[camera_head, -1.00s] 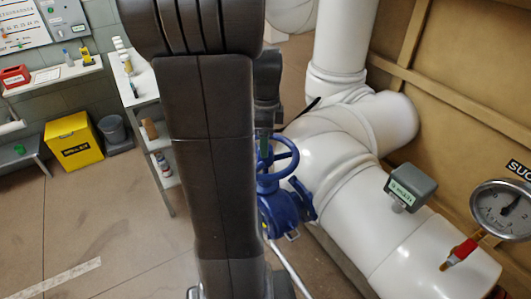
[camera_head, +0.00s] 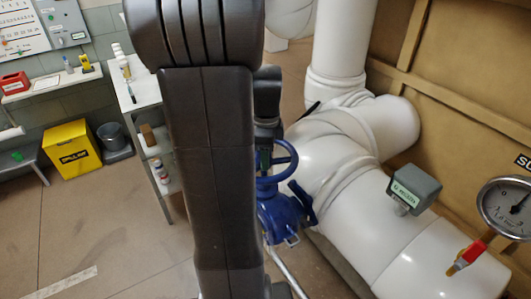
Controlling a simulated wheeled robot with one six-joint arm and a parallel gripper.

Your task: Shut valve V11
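A blue valve with a round blue handwheel (camera_head: 289,165) and a blue body (camera_head: 283,215) sits beside the big white pipe, just right of my arm. No V11 label is readable on it. My dark arm link fills the middle of the view and covers the left part of the wheel. Part of my wrist shows past the link's right edge, directly above the wheel. My gripper (camera_head: 266,157) is mostly hidden behind the link, close to the wheel's left side. I cannot tell whether its fingers touch the wheel or are open.
Large white pipes (camera_head: 365,215) fill the right side, with a gauge (camera_head: 508,208), a red-handled tap (camera_head: 470,252) and a grey box (camera_head: 414,187). At left stand a shelf unit (camera_head: 147,95), a yellow bin (camera_head: 72,148) and a grey bucket (camera_head: 113,138).

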